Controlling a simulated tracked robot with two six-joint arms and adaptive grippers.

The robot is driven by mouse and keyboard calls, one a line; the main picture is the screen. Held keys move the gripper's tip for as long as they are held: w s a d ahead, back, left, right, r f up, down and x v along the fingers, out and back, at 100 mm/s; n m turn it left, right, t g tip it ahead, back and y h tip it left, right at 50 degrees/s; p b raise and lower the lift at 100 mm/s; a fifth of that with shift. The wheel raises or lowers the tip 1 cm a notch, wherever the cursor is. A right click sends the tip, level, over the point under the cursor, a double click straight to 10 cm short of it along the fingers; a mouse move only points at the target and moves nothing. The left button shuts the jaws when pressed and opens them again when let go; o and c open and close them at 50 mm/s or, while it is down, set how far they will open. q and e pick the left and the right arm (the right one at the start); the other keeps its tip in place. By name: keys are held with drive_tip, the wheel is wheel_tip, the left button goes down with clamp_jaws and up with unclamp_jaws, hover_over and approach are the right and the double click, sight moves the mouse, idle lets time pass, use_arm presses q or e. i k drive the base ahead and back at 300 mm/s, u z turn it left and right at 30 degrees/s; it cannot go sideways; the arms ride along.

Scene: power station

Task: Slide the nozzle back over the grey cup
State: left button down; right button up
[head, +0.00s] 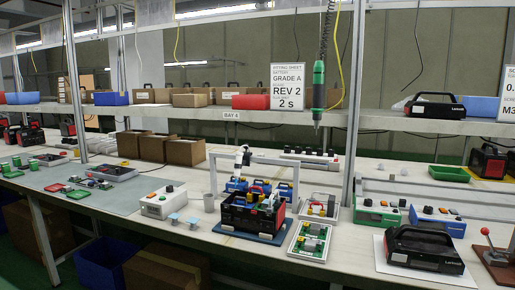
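A white gantry frame (270,160) stands on the bench. A small white and black nozzle head (243,157) sits on its crossbar, left of the bar's middle. A grey cup (209,203) stands upright on the bench at the frame's left leg. The nozzle is to the right of the cup, above the open black and red battery case (238,215), not over the cup. The nozzle's tip is too small to make out clearly. Neither of my grippers shows in the head view.
Part trays (309,241) lie right. A green screwdriver (318,90) hangs above.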

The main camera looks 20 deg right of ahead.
sight(242, 164)
drive_tip(key=i, duration=1)
